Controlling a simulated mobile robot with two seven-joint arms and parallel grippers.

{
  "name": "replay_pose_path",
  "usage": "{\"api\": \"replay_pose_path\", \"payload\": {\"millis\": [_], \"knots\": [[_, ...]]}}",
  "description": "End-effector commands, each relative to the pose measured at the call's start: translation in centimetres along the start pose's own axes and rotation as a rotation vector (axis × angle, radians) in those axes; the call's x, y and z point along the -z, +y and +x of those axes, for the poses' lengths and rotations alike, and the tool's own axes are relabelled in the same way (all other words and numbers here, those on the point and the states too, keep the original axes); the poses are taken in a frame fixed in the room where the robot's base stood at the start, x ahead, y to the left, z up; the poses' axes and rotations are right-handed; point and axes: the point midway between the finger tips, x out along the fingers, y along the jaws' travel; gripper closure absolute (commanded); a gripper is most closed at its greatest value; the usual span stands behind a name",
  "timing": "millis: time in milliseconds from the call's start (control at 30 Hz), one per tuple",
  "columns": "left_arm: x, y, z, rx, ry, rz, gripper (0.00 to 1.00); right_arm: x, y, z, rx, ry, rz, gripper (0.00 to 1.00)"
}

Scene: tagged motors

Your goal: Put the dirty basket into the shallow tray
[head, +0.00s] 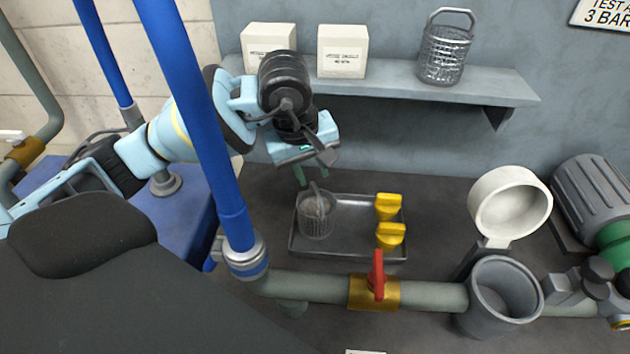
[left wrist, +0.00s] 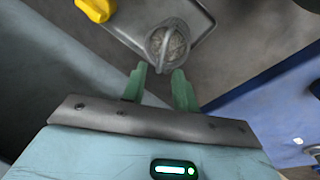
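The dirty basket (head: 317,220), a small mesh basket with a brownish-grey fill and a raised handle, stands upright at the left end of the shallow grey metal tray (head: 345,252). My left gripper (head: 310,178) is above and just behind the basket, pointing down. In the left wrist view its two green fingers (left wrist: 160,80) are apart with nothing between them. The basket (left wrist: 168,46) shows just beyond the fingertips there, in a corner of the tray (left wrist: 203,22). My right gripper is in neither view.
A clean mesh basket (head: 444,54) and two white boxes (head: 342,51) stand on the wall shelf (head: 400,86). A pipe with a red valve handle (head: 378,275) and an open-lidded grey pot (head: 503,298) are in front.

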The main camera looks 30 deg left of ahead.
Motion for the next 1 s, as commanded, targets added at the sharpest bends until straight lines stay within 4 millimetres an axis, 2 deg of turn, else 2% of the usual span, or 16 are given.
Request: {"api": "replay_pose_path", "payload": {"millis": [33,200,400,1000], "knots": [[0.1,0.1,-1.2,-0.003,0.004,0.001,0.71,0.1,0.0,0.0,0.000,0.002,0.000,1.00],[0.0,0.1,-4.1,-0.002,0.002,0.001,0.71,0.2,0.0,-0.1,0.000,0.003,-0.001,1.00],[0.0,0.0,-6.0,0.000,0.001,0.001,0.71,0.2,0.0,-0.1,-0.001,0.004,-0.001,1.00],[0.0,0.0,-6.3,0.002,0.000,0.001,0.71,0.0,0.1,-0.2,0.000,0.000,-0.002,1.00]]}}
